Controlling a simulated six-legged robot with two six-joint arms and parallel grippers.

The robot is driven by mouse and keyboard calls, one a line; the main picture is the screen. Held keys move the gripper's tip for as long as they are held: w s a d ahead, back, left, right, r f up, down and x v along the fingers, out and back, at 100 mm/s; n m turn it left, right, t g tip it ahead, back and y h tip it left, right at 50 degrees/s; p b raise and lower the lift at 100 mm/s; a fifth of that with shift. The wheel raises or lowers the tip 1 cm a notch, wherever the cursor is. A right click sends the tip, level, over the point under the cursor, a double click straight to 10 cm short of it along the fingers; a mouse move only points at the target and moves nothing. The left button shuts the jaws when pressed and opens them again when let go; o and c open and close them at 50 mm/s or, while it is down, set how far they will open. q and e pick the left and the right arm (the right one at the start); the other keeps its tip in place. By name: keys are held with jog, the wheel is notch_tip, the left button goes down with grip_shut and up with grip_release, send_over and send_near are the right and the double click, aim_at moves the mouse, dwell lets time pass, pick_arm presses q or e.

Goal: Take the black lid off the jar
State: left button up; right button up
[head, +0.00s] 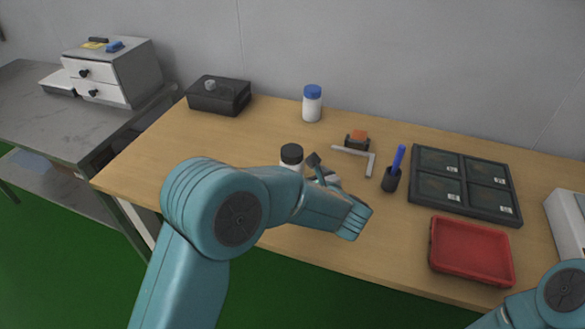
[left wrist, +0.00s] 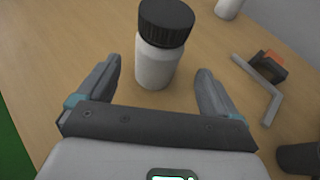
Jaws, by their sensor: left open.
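The jar (left wrist: 156,66) is white and stands upright on the wooden table. Its black lid (left wrist: 166,20) sits on top of it. In the head view the black lid (head: 291,153) shows above my left arm, with a little of the white jar (head: 290,167); the rest is hidden behind the arm. My left gripper (left wrist: 160,75) is open, its two fingers on either side of the jar's lower body with gaps to both. In the head view my left gripper (head: 315,165) is partly hidden by its own wrist. My right gripper is out of view; only part of my right arm shows at lower right.
A white jar with a blue lid (head: 312,104) stands farther back. Beyond are a dark divided tray (head: 464,182) and a red tray (head: 432,247). A black box (head: 218,97) stands back left.

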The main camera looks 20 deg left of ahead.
pick_arm(q)
jog(key=x, duration=0.6)
jog(key=shift+w+a+f+p, duration=0.1)
jog(key=shift+a+p, duration=0.2)
jog(key=shift+a, duration=0.05)
jog(key=c, duration=1.3)
